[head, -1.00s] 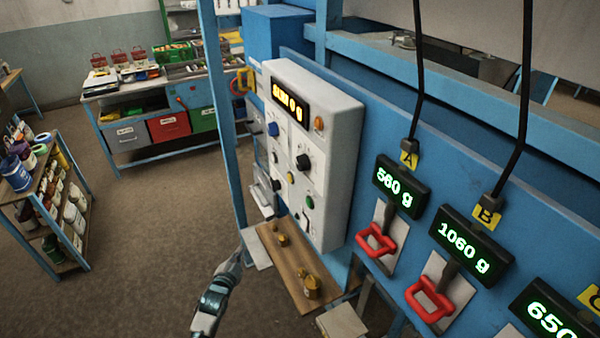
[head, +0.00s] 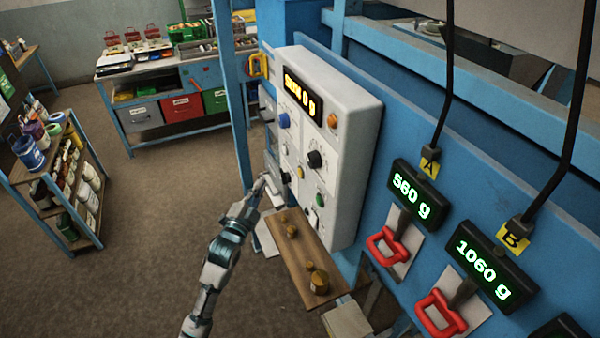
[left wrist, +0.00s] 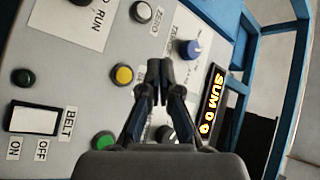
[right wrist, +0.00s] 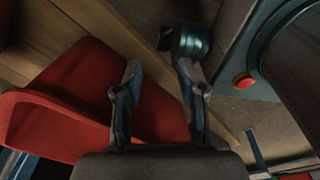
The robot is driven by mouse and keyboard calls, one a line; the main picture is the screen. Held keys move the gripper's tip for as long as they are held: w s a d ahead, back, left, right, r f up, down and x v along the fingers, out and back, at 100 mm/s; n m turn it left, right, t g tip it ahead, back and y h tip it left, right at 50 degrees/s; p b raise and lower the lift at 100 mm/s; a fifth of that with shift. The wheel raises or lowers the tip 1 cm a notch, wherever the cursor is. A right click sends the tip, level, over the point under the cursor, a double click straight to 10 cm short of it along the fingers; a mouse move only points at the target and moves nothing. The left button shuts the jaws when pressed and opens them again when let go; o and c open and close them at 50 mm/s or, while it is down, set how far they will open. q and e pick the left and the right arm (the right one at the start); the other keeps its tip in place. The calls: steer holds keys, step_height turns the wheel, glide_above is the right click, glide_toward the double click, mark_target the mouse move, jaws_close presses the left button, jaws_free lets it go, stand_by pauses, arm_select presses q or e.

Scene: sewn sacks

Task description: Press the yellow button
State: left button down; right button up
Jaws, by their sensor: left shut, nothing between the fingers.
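The yellow button (head: 300,172) is on the front of the grey control box (head: 345,110), below the lit display (head: 302,97). In the left wrist view the yellow button (left wrist: 123,75) shows clear and round, just left of my fingertips. My left gripper (head: 262,182) is in front of the box's lower left part, shut and empty. In the left wrist view its fingertips (left wrist: 160,70) are together beside the button; I cannot tell how far they are from the panel. My right gripper (right wrist: 159,72) shows only in its wrist view, fingers apart, over a red surface.
A blue knob (left wrist: 189,50), a green button (left wrist: 103,141) and a belt switch (left wrist: 33,119) share the panel. A wooden shelf (head: 287,250) with brass weights projects below the box. Red handles (head: 387,246) hang to the right.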

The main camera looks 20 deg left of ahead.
mark_target(300, 173)
arm_select(q)
steer(key=shift+w+d, duration=0.1)
steer(key=w+d, duration=0.5)
steer(key=w, duration=0.1)
steer(key=shift+w+d, duration=0.25)
steer(key=shift+d, duration=0.05)
steer(key=shift+w, duration=0.1)
stand_by(1.4)
steer(key=shift+w+d, duration=0.15)
steer(key=shift+d, duration=0.1)
